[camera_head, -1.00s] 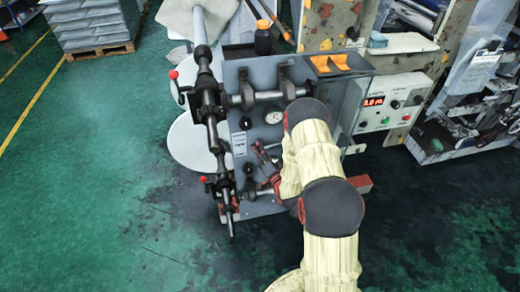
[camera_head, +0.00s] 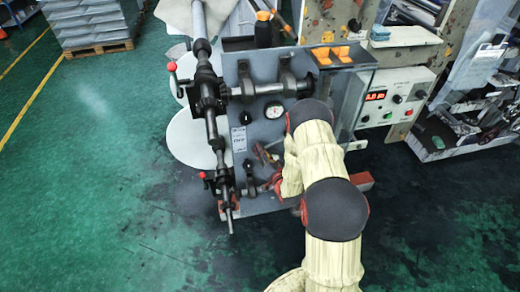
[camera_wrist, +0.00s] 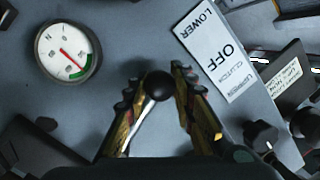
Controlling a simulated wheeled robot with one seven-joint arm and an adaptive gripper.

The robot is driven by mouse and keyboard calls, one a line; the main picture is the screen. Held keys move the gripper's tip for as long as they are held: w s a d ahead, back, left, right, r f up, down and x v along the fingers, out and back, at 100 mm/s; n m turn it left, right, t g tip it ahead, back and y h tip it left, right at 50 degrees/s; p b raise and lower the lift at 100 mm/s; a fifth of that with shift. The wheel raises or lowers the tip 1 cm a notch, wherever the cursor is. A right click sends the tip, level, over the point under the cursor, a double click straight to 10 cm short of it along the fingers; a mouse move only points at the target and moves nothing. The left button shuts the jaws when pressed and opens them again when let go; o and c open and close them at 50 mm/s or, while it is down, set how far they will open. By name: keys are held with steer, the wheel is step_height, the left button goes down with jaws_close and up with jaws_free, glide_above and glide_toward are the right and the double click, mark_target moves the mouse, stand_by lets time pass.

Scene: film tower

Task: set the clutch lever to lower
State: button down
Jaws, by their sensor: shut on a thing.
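The clutch lever's round black knob (camera_wrist: 158,85) sits between my fingertips in the wrist view. My gripper (camera_wrist: 157,88) is shut on this knob, one finger on each side. A white clutch label (camera_wrist: 220,50) lies to the right of the knob, reading LOWER at the top, OFF in the middle and UPPER lower down. In the head view the label (camera_head: 239,139) is on the grey machine panel, and my gripper (camera_head: 266,157) is at the panel's lower part, partly hidden by my arm.
A round dial gauge (camera_wrist: 68,52) is left of the knob. A shaft assembly (camera_head: 215,130) with red-tipped handles runs down the panel's left side. A control box (camera_head: 395,98) with a red display stands to the right. Green floor (camera_head: 100,200) is open at left.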

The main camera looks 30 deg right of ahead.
steer(key=shift+s+d+f+n+g+b, duration=0.1)
steer(key=shift+d+f+n+g+b, duration=0.05)
steer(key=shift+d+f+n+b, duration=0.4)
steer(key=shift+s+d+f+n+g+b, duration=0.15)
steer(key=shift+d+f+n+b, duration=0.15)
steer(key=shift+f+n, duration=0.45)
steer(key=shift+f, duration=0.2)
steer(key=c, duration=1.7)
jaws_free()
steer(key=shift+d, duration=0.15)
steer(key=o, duration=0.3)
steer(key=shift+a, duration=0.2)
steer(key=s, duration=0.4)
steer(key=s+a, duration=0.1)
steer(key=s, duration=0.3)
steer(key=s+r, duration=0.1)
steer(key=s, duration=0.2)
steer(key=shift+s+a, duration=0.15)
steer(key=shift+s, duration=0.25)
